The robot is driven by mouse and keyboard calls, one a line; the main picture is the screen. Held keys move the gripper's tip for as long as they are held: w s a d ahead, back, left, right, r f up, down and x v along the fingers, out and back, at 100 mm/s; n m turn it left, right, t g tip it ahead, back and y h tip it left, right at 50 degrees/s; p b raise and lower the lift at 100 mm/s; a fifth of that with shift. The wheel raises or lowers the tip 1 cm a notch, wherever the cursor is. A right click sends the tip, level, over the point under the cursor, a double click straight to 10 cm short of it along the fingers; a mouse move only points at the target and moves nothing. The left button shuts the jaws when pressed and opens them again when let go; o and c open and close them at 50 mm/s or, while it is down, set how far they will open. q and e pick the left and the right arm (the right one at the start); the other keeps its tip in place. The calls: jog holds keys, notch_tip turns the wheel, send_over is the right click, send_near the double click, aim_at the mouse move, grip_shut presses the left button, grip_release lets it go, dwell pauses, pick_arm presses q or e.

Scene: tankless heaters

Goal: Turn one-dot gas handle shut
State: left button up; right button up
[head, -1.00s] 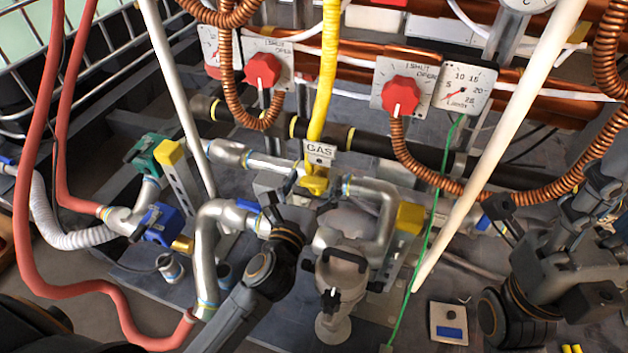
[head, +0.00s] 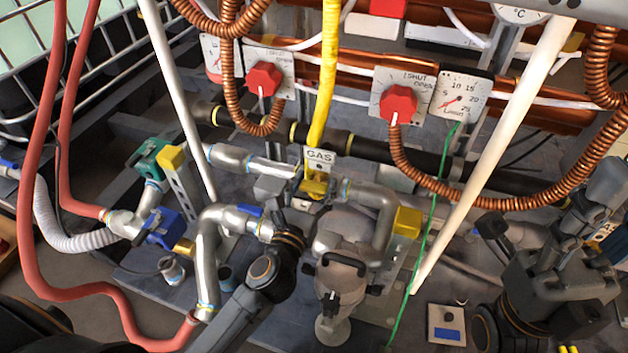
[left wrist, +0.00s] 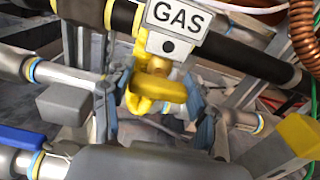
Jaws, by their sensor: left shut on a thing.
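The one-dot GAS tag (left wrist: 180,25) hangs on the gas pipe, with one black dot under the word; it also shows in the head view (head: 319,158). The yellow gas handle (left wrist: 160,94) lies just below the tag, roughly crosswise in the left wrist view, at the foot of the yellow hose. My left gripper (left wrist: 160,106) has a finger on each side of this handle and is shut on it. In the head view the handle (head: 314,187) is partly hidden by my left gripper (head: 303,194). My right gripper (head: 535,215) is at the right, away from the handle; its fingers are unclear.
Silver pipes (head: 210,250) and a grey pump-like body (head: 340,280) crowd around the handle. A yellow block (head: 408,221) stands to its right. A white slanted pole (head: 490,160), green wire (head: 425,235) and copper hose (head: 520,203) lie between my arms. Red knobs (head: 398,103) sit behind.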

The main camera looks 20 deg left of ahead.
pick_arm(q)
jog(key=o, duration=1.2)
jog(key=shift+c, duration=0.2)
jog(key=s, duration=1.2)
jog(key=shift+a, duration=0.2)
